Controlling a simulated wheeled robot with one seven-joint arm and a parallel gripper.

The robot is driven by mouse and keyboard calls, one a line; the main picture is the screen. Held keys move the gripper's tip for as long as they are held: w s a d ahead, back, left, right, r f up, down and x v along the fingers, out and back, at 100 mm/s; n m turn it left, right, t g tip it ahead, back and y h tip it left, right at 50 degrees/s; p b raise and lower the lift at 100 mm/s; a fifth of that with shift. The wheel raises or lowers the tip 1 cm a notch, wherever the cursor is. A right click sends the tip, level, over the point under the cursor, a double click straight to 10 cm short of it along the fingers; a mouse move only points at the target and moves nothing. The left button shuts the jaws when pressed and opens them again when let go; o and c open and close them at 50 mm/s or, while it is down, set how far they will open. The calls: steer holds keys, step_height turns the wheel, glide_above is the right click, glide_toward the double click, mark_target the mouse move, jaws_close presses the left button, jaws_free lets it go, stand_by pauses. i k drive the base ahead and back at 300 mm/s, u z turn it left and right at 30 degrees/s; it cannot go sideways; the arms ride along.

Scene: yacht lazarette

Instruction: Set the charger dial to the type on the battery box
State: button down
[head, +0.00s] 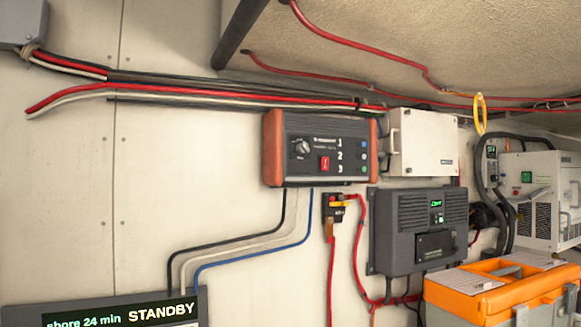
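A dark grey box with orange end caps (272,150) is mounted on the wall in the head view and looks like the charger. A round dial (302,147) with a light pointer is on the left of its face; its markings are too small to read. A red switch (324,163) sits to the dial's lower right. The numbers 1, 2 and 3 run down the right side beside small coloured lights. I cannot make out a battery box with a readable type label. My gripper is not in view.
A white box (428,143) and a dark unit with a green display (437,203) are to the charger's right. An orange-lidded toolbox (495,290) stands lower right. A panel reading STANDBY (160,312) is lower left. Cables hang below the charger. The wall to its left is mostly clear.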

mark_target(300, 148)
steer(key=u, duration=0.8)
steer(key=k, duration=1.2)
steer(key=u, duration=2.4)
steer(key=i, duration=1.05)
steer(key=z, duration=0.5)
steer(key=i, duration=0.4)
steer(key=z, duration=0.55)
